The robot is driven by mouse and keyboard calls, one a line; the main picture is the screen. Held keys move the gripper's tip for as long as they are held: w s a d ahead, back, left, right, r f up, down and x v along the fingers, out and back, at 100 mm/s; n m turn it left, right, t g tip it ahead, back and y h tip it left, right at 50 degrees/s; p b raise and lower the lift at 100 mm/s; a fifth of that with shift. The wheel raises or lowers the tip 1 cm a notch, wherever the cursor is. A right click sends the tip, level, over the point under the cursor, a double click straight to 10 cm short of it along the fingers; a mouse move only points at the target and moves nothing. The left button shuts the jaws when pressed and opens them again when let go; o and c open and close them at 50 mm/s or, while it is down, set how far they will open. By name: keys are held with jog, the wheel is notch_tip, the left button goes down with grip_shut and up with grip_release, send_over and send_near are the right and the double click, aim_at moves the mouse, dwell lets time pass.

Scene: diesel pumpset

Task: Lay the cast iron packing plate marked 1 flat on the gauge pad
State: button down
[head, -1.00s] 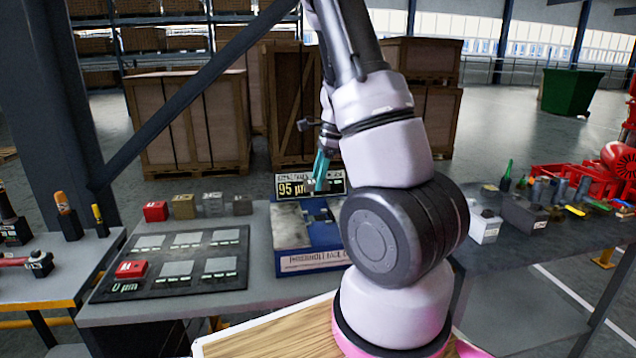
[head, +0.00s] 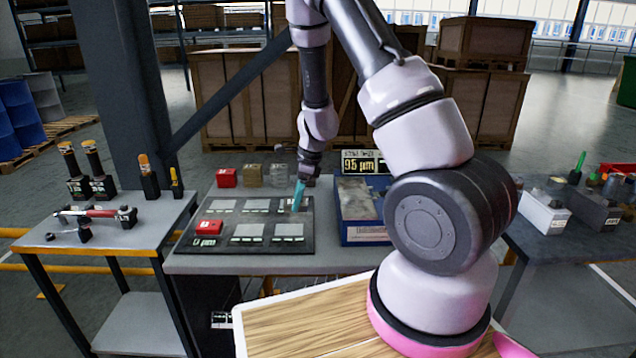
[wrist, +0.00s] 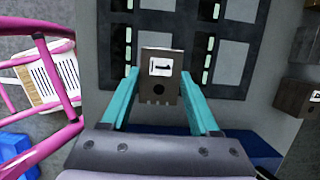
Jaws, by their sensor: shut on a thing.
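My gripper (head: 298,196) has teal fingers and hangs over the right part of the black board in the head view. In the wrist view my gripper (wrist: 160,80) is shut on the cast iron packing plate (wrist: 160,90), a grey-brown piece with a white label reading 1 and a dark hole. The plate is pinched between both fingers, above the board. The black board (head: 184,246) carries several grey pads, each with a small label. I cannot tell which surface is the gauge pad. A display reading 95 µm (head: 362,163) stands behind the blue tray (head: 362,240).
A red block (head: 208,227) sits on the board's front left, by the 0 µm mark. Another red block (head: 227,178), a tan block (head: 253,175) and a grey block (head: 279,174) stand behind the board. A side table (head: 150,232) with tools is at left.

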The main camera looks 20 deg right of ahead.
aim_at(288, 230)
jog(key=shift+s+a+f, duration=0.1)
jog(key=shift+a+f, duration=0.2)
jog(key=shift+a, duration=0.35)
jog(key=shift+s+a+f, duration=0.1)
jog(key=shift+a+f, duration=0.15)
jog(key=shift+a, duration=0.4)
jog(key=shift+f, duration=2.3)
jog(key=shift+d+f, duration=0.1)
jog(key=shift+f, duration=0.1)
jog(key=shift+f, duration=0.45)
jog(key=shift+c, duration=0.2)
grip_release()
